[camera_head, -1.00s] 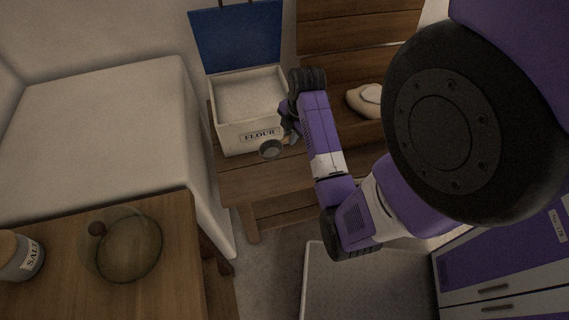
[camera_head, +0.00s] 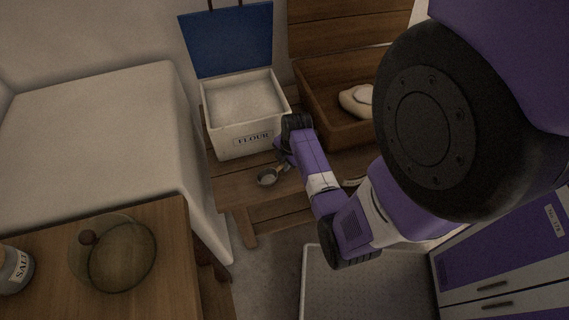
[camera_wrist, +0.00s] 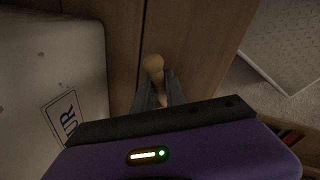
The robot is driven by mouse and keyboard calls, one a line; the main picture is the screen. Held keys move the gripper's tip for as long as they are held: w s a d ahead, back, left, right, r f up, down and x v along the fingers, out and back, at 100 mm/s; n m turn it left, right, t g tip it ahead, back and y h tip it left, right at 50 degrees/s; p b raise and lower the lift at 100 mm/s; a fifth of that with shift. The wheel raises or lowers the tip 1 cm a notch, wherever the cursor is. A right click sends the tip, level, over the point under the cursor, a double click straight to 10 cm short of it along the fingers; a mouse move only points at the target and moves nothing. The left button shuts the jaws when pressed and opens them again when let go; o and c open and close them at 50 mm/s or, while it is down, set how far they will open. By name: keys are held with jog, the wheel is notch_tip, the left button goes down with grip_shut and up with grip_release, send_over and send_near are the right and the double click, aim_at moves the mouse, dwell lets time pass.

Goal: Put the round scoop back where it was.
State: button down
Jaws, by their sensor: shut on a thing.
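The round scoop (camera_head: 267,179) has a small metal bowl and hangs from my gripper (camera_head: 283,162) just in front of the flour bin, over the wooden bench. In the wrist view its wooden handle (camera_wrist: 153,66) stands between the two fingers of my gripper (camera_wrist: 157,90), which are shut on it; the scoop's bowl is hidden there. The white flour bin (camera_head: 222,140) is open, with its blue lid raised behind it, and is filled with white flour. Whether the scoop touches the bench top cannot be told.
The wooden bench (camera_head: 232,190) has bare room in front of the bin. A wooden trough (camera_head: 318,97) with pale dough stands to the right. At the lower left, a table (camera_head: 50,250) holds a glass-lidded dish (camera_head: 125,262) and a salt jar (camera_head: 14,268). A white block stands left.

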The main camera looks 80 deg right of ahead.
jog(key=shift+f, duration=0.1)
jog(key=c, duration=1.4)
grip_release()
jog(key=p+v, duration=0.1)
jog(key=v, duration=1.1)
jog(key=w+a+r+m+t+h, duration=0.1)
jog(key=w+a+m+t+h, duration=0.15)
jog(key=a, duration=0.85)
jog(key=w+a+r+m+t+h, duration=0.1)
jog(key=w+a+m+t, duration=0.2)
jog(key=a, duration=0.8)
jog(key=s+a+r+m+t+y, duration=0.1)
jog(key=a+r+t, duration=0.1)
jog(key=a+r, duration=0.3)
jog(key=s+a+r+m+t+y, duration=0.1)
jog(key=s+a+r+t+y, duration=0.1)
jog(key=a+r, duration=0.3)
jog(key=s+a+r+m+t+y, duration=0.1)
jog(key=a+r, duration=0.4)
jog(key=r, duration=0.5)
jog(key=shift+s+a+m+t+y, duration=0.1)
jog(key=shift+s+m+t+y, duration=0.15)
jog(key=shift+t, duration=0.45)
jog(key=shift+s+a+m+t+y, duration=0.1)
jog(key=shift+s+t+y, duration=0.15)
jog(key=shift+t, duration=0.4)
